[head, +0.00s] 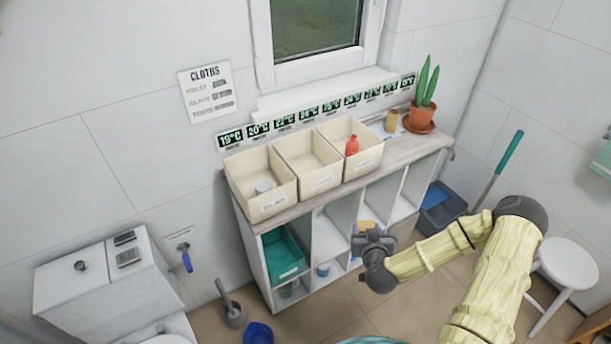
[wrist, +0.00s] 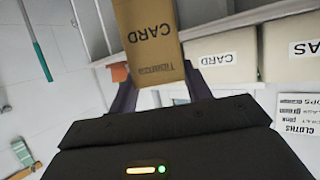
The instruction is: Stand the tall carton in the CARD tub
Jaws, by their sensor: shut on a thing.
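My gripper (head: 372,240) is shut on the tall brown carton (wrist: 150,40), which is printed "CARD". In the head view only a small tan part of the carton (head: 368,227) shows above the gripper, in front of the shelf unit. The wrist view is turned over, and there the carton juts out from between the fingers (wrist: 165,92). The CARD tub (head: 322,182) is the middle of three cream tubs on the shelf top and looks empty. Its label also shows in the wrist view (wrist: 222,62). The carton is apart from the tub, lower and to its right.
The left tub (head: 272,205), labelled GLAS, holds a pale round thing. The right tub (head: 368,165) holds a red bottle (head: 352,146). A tan cylinder (head: 391,122) and a potted cactus (head: 421,114) stand right of the tubs. A white stool (head: 568,262) is at right.

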